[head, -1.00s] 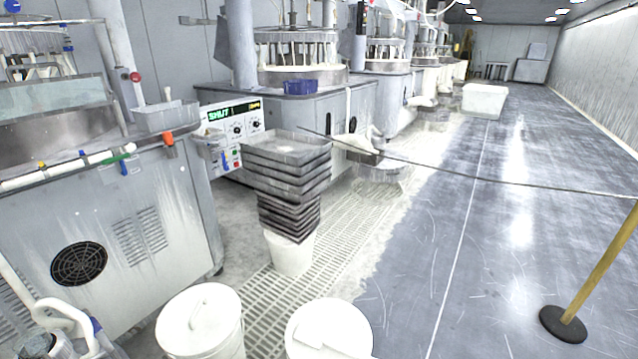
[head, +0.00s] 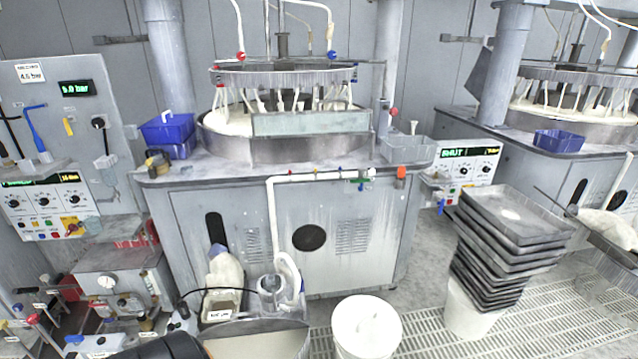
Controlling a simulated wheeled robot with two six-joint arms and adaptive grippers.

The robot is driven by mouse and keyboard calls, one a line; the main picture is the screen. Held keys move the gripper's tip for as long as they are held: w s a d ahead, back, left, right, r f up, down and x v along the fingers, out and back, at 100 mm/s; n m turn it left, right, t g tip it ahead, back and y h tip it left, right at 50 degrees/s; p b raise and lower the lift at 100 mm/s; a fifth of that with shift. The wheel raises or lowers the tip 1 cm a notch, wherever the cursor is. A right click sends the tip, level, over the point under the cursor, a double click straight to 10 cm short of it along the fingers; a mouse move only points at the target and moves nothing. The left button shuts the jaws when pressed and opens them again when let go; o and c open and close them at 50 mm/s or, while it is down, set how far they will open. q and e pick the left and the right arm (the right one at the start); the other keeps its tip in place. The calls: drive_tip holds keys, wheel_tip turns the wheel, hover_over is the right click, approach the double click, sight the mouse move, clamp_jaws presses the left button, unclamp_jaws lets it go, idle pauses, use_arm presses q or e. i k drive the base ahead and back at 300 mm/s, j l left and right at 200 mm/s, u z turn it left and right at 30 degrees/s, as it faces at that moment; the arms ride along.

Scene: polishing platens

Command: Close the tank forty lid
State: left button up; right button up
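No readable "forty" mark shows, so I cannot tell for sure which vessel is tank forty. At the bottom edge, a wide grey-rimmed tank (head: 262,338) shows a beige surface inside and is cut off by the frame. A small unreadable label (head: 218,314) sits on a pale container behind it. To its right stands a white bucket (head: 345,351) with a round white lid (head: 367,322) on top. A dark rounded part at the bottom left may be my arm. Neither of my grippers shows.
A polishing machine (head: 375,235) stands behind, with a white pipe (head: 272,215) down its front. A stack of dark trays (head: 510,225) rests on a white bucket (head: 470,312) at the right. Valves and a control panel (head: 45,205) crowd the left. Floor grating (head: 425,335) lies between.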

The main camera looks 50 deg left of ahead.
sight(261, 325)
drive_tip(key=u, duration=2.15)
